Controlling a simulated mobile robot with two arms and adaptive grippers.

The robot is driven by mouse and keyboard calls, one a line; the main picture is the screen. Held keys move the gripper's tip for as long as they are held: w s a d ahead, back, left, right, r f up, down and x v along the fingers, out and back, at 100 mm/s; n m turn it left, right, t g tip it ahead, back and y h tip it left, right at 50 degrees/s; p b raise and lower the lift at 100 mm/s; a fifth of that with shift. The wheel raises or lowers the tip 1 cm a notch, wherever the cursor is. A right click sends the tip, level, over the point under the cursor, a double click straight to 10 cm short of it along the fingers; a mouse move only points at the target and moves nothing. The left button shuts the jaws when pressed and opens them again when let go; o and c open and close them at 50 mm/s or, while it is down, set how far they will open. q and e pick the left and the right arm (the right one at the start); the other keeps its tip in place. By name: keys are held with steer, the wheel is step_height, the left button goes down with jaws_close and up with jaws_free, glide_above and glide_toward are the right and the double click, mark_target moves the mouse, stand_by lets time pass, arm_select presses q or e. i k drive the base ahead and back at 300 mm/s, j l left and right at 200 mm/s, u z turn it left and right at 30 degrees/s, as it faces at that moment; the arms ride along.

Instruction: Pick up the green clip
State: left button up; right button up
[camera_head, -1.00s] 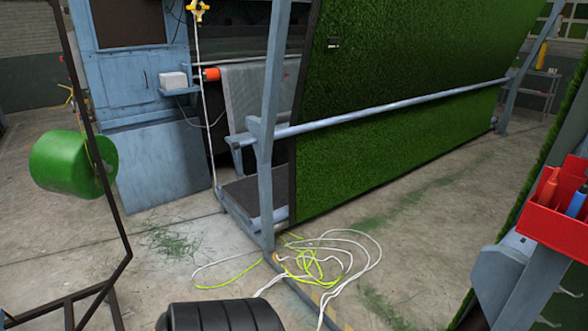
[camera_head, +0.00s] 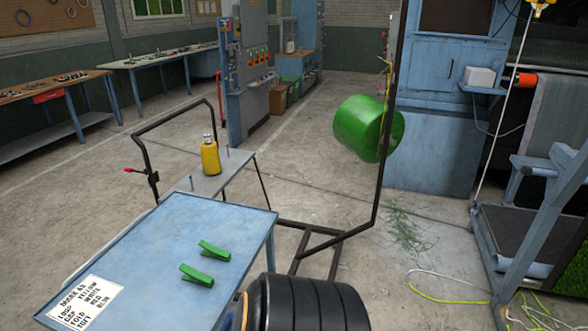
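Two green clips lie on a blue cart top (camera_head: 165,245) in the lower left of the head view. One green clip (camera_head: 214,250) lies a little farther back. The other green clip (camera_head: 196,275) lies nearer and slightly to the left. The two are apart, side by side, and nothing covers them. Neither of my grippers shows in this view.
A green roll (camera_head: 368,128) hangs on a dark frame. Cables (camera_head: 455,298) lie on the floor at right.

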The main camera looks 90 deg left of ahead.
mark_target(211, 251)
steer(key=u, duration=3.35)
steer(key=z, duration=2.15)
steer(key=u, duration=2.15)
steer(key=i+j+z, duration=0.15)
steer(key=j, duration=0.2)
steer(key=i+j+z, duration=0.1)
steer(key=j, duration=0.3)
steer(key=i+j+z, duration=0.15)
steer(key=j, duration=0.25)
steer(key=i+j+z, duration=0.1)
steer(key=j, duration=0.3)
